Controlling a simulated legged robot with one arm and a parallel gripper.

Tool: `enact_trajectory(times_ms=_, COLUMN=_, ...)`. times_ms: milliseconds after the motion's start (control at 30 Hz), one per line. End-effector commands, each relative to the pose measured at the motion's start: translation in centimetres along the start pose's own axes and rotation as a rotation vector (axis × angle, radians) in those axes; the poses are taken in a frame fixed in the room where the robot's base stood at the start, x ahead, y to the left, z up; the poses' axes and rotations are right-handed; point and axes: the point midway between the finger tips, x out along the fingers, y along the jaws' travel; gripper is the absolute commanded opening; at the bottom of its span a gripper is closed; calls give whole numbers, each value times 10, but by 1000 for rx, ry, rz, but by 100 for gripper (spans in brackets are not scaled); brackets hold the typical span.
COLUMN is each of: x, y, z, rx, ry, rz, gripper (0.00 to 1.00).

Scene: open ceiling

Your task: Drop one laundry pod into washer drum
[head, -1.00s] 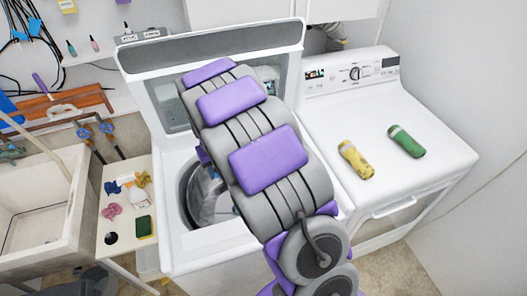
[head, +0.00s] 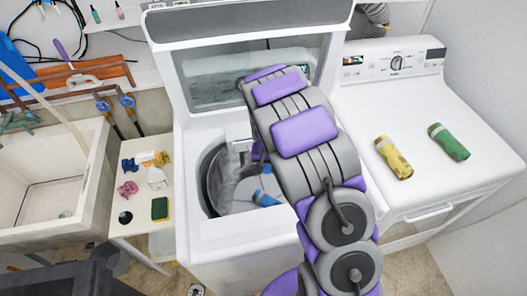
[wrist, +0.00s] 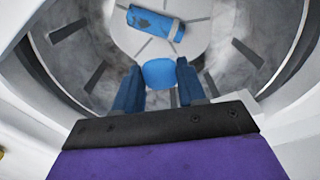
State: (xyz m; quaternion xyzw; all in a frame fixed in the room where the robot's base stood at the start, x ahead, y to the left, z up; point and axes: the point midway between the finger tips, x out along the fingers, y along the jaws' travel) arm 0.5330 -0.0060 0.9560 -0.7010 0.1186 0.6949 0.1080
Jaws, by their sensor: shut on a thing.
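The washer drum (head: 218,180) is open under its raised lid. In the wrist view my gripper (wrist: 159,65) points down into the drum (wrist: 85,65), with its two dark blue fingers shut on a bright blue rounded pod (wrist: 160,75), seen end-on. Another blue cylindrical pod (wrist: 152,22) with a dark patch lies on its side on the drum floor beyond the fingers. In the head view a blue pod (head: 265,198) shows in the drum beside my arm; I cannot tell which of the two it is.
A yellow pod (head: 394,158) and a green pod (head: 449,142) lie on the white dryer (head: 425,185) at right. The raised lid (head: 215,75) stands behind the drum. A side table (head: 135,222) with small items and a sink (head: 45,190) are at left.

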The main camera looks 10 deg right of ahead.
Motion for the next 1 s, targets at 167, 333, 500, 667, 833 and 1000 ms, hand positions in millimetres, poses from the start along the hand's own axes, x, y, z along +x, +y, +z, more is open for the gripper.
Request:
enact_trajectory(times_ms=167, x=-10, y=-3, z=-21, rx=229, ry=2, rz=-2, gripper=12)
enact_trajectory(times_ms=333, x=-22, y=-9, z=-32, rx=383, ry=-8, rz=-9, gripper=12)
enact_trajectory(times_ms=500, x=-26, y=-17, z=-35, rx=453, ry=-13, rz=-9, gripper=12)
enact_trajectory(times_ms=667, x=-21, y=-19, z=-35, rx=467, ry=-15, rz=-8, gripper=12)
enact_trajectory(times_ms=833, x=-8, y=-18, z=-34, rx=465, ry=-18, rz=-7, gripper=12)
enact_trajectory(times_ms=1000, x=12, y=-18, z=-34, rx=464, ry=-18, rz=-7, gripper=12)
